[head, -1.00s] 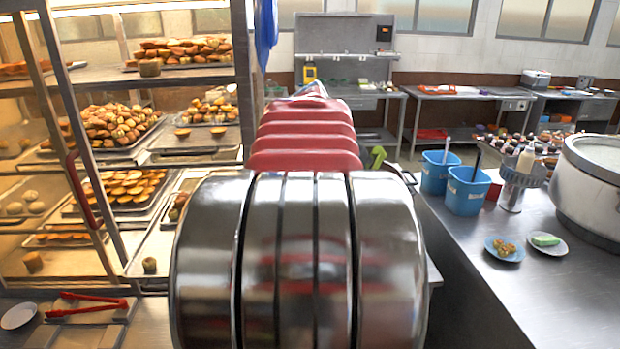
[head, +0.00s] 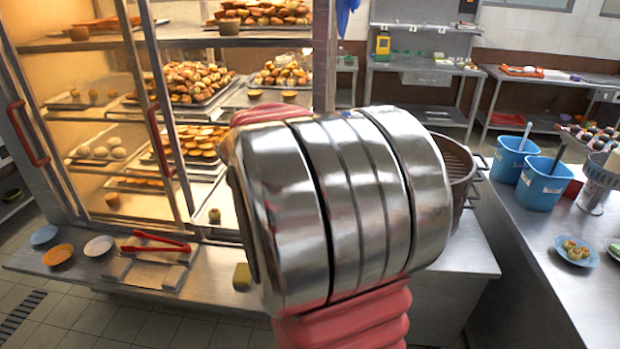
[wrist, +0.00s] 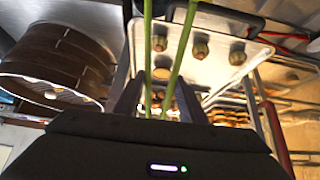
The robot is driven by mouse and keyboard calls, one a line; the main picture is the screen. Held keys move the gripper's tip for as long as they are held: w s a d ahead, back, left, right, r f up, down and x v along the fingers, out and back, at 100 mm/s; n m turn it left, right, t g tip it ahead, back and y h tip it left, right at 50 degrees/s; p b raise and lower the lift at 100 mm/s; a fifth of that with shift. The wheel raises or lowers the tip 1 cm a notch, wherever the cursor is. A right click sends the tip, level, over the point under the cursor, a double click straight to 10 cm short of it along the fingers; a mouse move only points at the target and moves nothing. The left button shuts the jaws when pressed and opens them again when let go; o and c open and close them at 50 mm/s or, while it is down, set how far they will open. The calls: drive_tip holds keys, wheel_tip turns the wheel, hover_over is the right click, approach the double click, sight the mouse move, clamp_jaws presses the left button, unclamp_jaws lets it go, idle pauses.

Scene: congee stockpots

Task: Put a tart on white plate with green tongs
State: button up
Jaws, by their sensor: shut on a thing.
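In the wrist view the two long green arms of the green tongs (wrist: 181,52) run up from between the fingers of my gripper (wrist: 157,100), which is shut on them. Beyond the tongs, several small round pastries (wrist: 200,48) sit on a pale tray (wrist: 258,48); I cannot tell whether they are tarts. In the head view my arm hides my gripper and the tongs. The white plate (head: 98,246) lies empty on the steel counter at lower left. Trays of golden pastries (head: 197,140) fill the display case.
A blue plate (head: 43,235) and an orange plate (head: 58,255) lie left of the white plate. Red tongs (head: 155,243) rest on a holder to its right. The case has upright frames (head: 158,110) and red handles (head: 27,134). A large pot (head: 455,170) stands right of my arm.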

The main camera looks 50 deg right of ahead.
drive_tip(key=w+a+f+n+t+y, duration=0.1)
drive_tip(key=w+a+f+n, duration=0.1)
drive_tip(key=a, duration=0.9)
drive_tip(key=w+a+f+n+t+y, duration=0.1)
drive_tip(key=w+a+f+n, duration=0.2)
drive_tip(key=a, duration=0.9)
drive_tip(key=w+a+f+n+t+y, duration=0.1)
drive_tip(key=w+a+f+n+y, duration=0.1)
drive_tip(key=a, duration=1)
wheel_tip(320, 180, down, 2)
drive_tip(key=shift+w+f+n, duration=0.1)
drive_tip(key=shift+w+n, duration=0.5)
drive_tip(key=shift+w, duration=0.6)
drive_tip(key=shift+w+a, duration=0.1)
drive_tip(key=shift+w, duration=0.05)
